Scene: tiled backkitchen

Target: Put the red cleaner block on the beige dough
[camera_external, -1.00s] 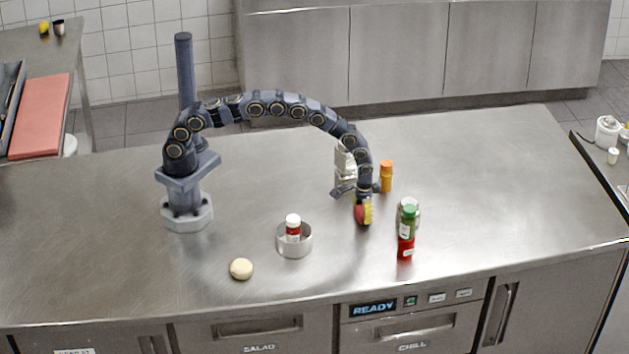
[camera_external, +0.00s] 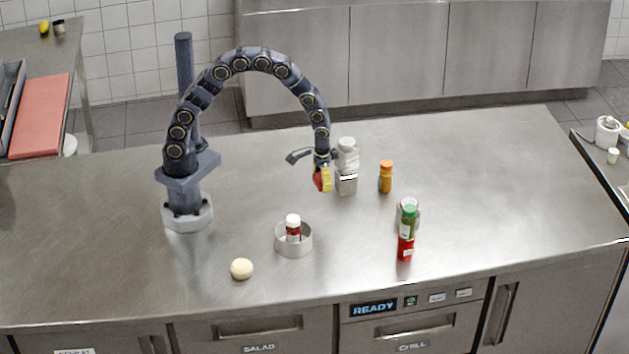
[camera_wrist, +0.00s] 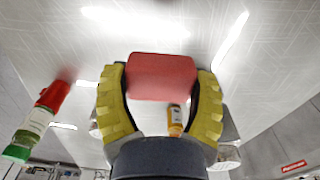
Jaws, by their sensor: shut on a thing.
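The red cleaner block (camera_wrist: 162,77) is held between the two yellow fingers of my gripper (camera_wrist: 161,95) in the wrist view. In the external view my gripper (camera_external: 323,182) hangs with the block (camera_external: 318,181) above the middle of the steel counter; the yellow finger hides part of the block. The beige dough (camera_external: 241,269) is a small round lump on the counter near the front, to the left of and nearer the camera than my gripper. The dough does not show in the wrist view.
A steel ring or bowl (camera_external: 280,243) with a white-capped red bottle (camera_external: 293,226) in it stands between gripper and dough. A grey-white container (camera_external: 347,165), an orange bottle (camera_external: 386,177) and green and red bottles (camera_external: 406,235) stand to the right. The left front counter is clear.

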